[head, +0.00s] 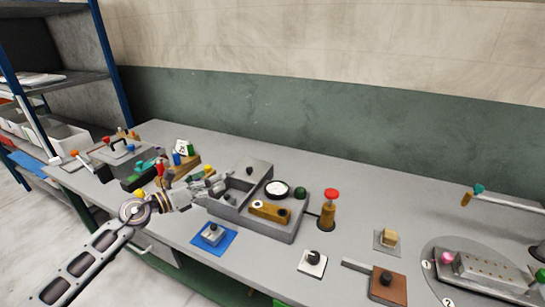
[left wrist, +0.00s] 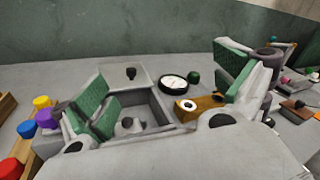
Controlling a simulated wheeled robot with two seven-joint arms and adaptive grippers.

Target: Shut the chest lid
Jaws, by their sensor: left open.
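A grey chest (head: 228,213) stands on the bench, with an open compartment at its left part. Its lid (head: 257,169) looks raised at the back of the compartment, with a dark knob on it; the lid also shows in the left wrist view (left wrist: 118,76). A small dark and grey piece (left wrist: 128,123) shows inside the compartment. My left gripper (head: 222,182) is over the compartment, in front of the lid. In the left wrist view its green-padded fingers (left wrist: 168,92) are wide apart with nothing between them. Contact with the lid cannot be told. My right gripper is not seen.
Beside the compartment are a round gauge (head: 277,189), a brass block (head: 270,211) and a green knob (head: 300,193). A red-topped post (head: 328,212) stands to the right. A blue pad (head: 213,236) lies in front. Coloured pieces and a handled box (head: 122,150) crowd the left.

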